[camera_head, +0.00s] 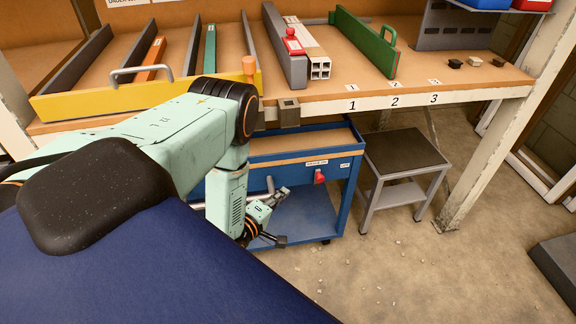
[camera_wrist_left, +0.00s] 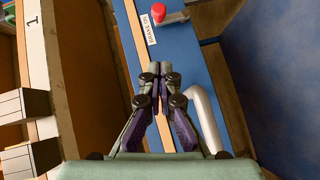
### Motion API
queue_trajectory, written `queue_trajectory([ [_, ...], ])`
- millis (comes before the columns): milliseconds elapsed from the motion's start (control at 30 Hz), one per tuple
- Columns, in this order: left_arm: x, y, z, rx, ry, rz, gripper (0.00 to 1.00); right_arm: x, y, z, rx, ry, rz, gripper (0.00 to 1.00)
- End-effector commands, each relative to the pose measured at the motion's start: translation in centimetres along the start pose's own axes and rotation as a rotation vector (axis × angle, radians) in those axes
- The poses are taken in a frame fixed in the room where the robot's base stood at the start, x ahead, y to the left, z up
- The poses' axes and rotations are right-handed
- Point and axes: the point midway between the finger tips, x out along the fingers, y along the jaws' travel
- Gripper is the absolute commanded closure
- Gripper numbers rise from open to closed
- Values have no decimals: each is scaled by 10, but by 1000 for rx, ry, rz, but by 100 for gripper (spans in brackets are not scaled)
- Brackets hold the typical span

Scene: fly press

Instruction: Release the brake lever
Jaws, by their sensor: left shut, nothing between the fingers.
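The brake lever (camera_head: 319,177) is a small red handle on the front of the blue cart (camera_head: 262,146), below a white label. In the left wrist view the red lever (camera_wrist_left: 160,13) is at the top edge, beside a label reading "BRAKE ON". My left gripper (camera_head: 270,215) is left of and below the lever in the head view, apart from it. In the left wrist view my left gripper's fingertips (camera_wrist_left: 155,80) are together with nothing between them, pointing towards the cart front. My right gripper is not in view.
A pale tubular cart handle (camera_wrist_left: 207,118) runs close beside my left fingers. The workbench (camera_head: 440,85) overhangs the cart. A grey stool (camera_head: 405,152) stands right of the cart. The floor (camera_head: 400,265) in front is clear apart from small debris.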

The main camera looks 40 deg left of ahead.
Motion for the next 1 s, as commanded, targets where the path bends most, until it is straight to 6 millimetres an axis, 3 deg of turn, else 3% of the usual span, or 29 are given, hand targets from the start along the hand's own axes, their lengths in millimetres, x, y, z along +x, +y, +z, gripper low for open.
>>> queue_trajectory([
  [433, 84, -2, 4, 2, -4, 4, 100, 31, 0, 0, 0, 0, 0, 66],
  [667, 103, -1, 25, 1, -3, 3, 100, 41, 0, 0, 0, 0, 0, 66],
  [1000, 107, 0, 30, 1, -1, 1, 100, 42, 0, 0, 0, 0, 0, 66],
])
